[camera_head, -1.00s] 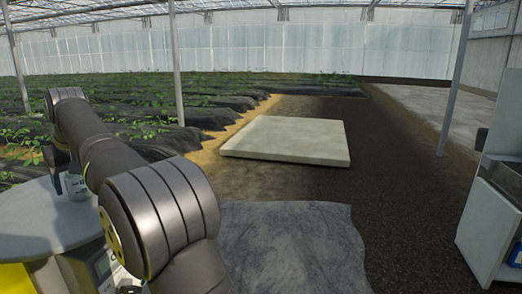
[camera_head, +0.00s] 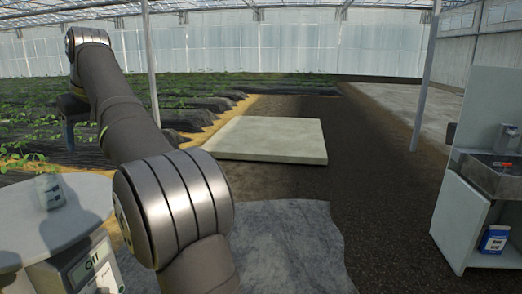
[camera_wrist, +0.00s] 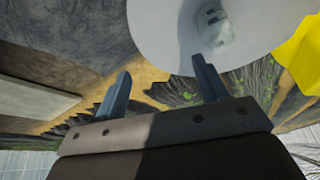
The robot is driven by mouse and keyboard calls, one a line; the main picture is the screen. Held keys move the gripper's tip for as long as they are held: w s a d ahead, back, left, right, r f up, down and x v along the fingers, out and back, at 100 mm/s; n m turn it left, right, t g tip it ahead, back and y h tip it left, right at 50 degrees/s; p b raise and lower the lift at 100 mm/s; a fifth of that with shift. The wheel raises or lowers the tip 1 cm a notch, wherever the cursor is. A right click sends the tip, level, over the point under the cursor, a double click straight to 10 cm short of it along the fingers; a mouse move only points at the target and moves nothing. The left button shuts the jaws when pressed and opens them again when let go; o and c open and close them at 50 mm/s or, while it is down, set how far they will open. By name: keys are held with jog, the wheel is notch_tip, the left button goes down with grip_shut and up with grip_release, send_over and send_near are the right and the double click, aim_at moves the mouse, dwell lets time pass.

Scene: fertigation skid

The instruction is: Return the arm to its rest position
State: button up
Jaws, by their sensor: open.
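My arm reaches up and forward on the left of the head view. My gripper (camera_head: 70,135) hangs at its far end, above and beyond the round white table, with its fingers partly hidden behind the wrist. In the wrist view my gripper (camera_wrist: 162,86) has its two blue-grey fingers spread wide apart with nothing between them. A small translucent jar (camera_head: 50,191) with a label stands upright on the table, clear of the gripper. The jar also shows in the wrist view (camera_wrist: 212,28), beyond the fingertips.
The round white table (camera_head: 85,208) is at left, with a box marked "Off" (camera_head: 92,266) below it. A pale slab (camera_head: 265,138) lies on the dark ground ahead. A cabinet with a sink (camera_head: 497,176) stands at right, holding a blue-labelled container (camera_head: 494,239). A yellow object (camera_wrist: 300,55) edges the wrist view.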

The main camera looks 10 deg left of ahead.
jog(key=w+d+f+m, duration=0.1)
jog(key=w+d+f, duration=0.1)
jog(key=w+f, duration=0.6)
jog(key=w+d+f+m, duration=0.15)
jog(key=w+f, duration=0.25)
jog(key=f, duration=0.8)
jog(key=s+d+f, duration=0.2)
jog(key=d+f, duration=0.1)
jog(key=f, duration=0.6)
jog(key=s+d+f+m+t, duration=0.1)
jog(key=s+d+f, duration=0.1)
jog(key=f, duration=0.7)
jog(key=s+d+f, duration=0.2)
jog(key=d+f, duration=0.2)
jog(key=f, duration=0.5)
jog(key=shift+s+d+f+h, duration=0.15)
jog(key=shift+s+f+h, duration=0.15)
jog(key=shift+h, duration=0.1)
jog(key=shift+r+m, duration=0.1)
jog(key=shift+m, duration=0.15)
jog(key=w+a+r, duration=0.3)
jog(key=a+r, duration=0.1)
jog(key=r, duration=0.4)
jog(key=w+a+r+n, duration=0.1)
jog(key=w+a+r, duration=0.2)
jog(key=r, duration=0.6)
jog(key=shift+w+a+r, duration=0.15)
jog(key=shift+a+r, duration=0.15)
jog(key=shift+a, duration=0.1)
